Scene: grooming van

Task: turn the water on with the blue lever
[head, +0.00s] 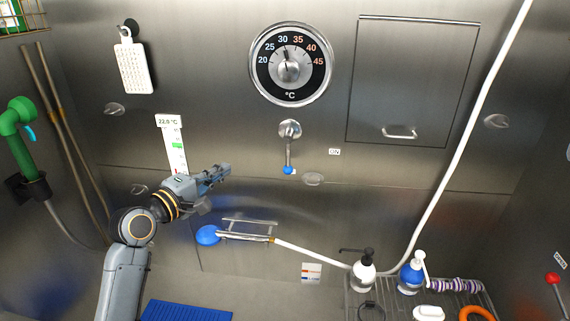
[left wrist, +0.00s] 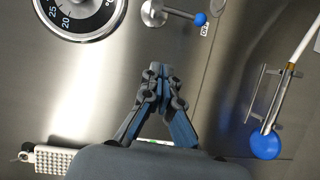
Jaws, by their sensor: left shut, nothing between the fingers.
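The blue-tipped lever (head: 289,153) hangs straight down from its round mount on the metal wall, below the big temperature dial (head: 291,64). A small ON label (head: 335,152) is on the wall to the right of its tip. In the left wrist view the lever (left wrist: 184,15) is near the top, beyond the fingertips. My left gripper (head: 226,171) is shut and empty. In the head view it is left of the blue tip and apart from it. In the left wrist view its fingers (left wrist: 158,70) are together. My right gripper is not in view.
A blue shower head (head: 207,235) rests by a wall rack (head: 250,227) below my left gripper. A thermometer strip (head: 175,150) is on the wall behind my arm. A wire shelf (head: 355,299) with pump bottles is at lower right. The wall around the lever is clear.

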